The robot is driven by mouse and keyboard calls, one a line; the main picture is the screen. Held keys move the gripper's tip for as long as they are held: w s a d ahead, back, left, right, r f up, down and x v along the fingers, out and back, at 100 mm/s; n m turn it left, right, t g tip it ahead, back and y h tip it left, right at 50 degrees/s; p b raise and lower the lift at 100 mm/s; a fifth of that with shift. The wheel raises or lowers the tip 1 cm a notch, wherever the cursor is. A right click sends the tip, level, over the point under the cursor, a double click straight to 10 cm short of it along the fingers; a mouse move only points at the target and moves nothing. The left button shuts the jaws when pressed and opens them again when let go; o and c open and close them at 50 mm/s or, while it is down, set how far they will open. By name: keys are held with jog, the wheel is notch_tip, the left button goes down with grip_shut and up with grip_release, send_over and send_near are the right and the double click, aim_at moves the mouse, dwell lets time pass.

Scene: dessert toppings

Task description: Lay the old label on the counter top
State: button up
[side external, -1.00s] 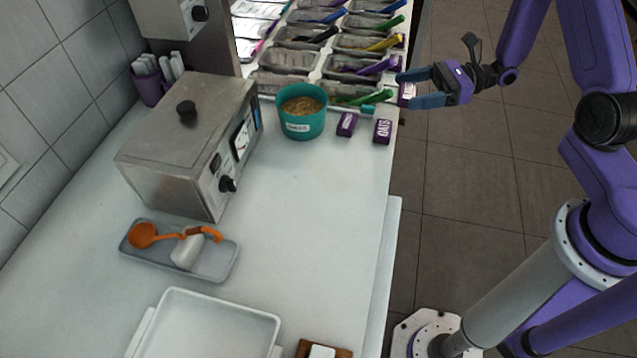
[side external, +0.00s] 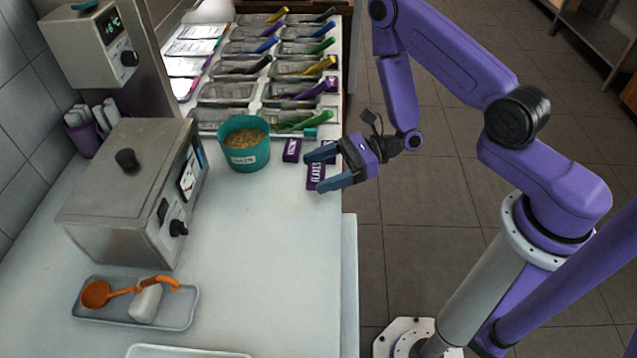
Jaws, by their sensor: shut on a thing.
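My gripper (side external: 313,174) is over the right edge of the counter, shut on a purple label (side external: 316,177) with white lettering that seems to read FLAKES. The label hangs between the two blue fingers; whether it touches the counter top (side external: 262,235) I cannot tell. A second purple label (side external: 328,146) lies just behind, partly hidden by the far finger. A third purple label (side external: 291,150) lies to the left, beside the teal tub (side external: 245,146) of brown crumbs, which has a white label on its front.
Topping bins (side external: 265,75) with coloured scoop handles stand behind the labels. A steel box appliance (side external: 115,200) stands at left. A grey tray (side external: 183,317) with an orange ladle (side external: 97,293) is at front left. The counter in front of the tub is clear.

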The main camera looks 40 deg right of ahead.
jog(key=shift+f, duration=1.9)
jog(key=shift+f, duration=0.15)
jog(key=o, duration=0.8)
jog(key=shift+c, duration=0.2)
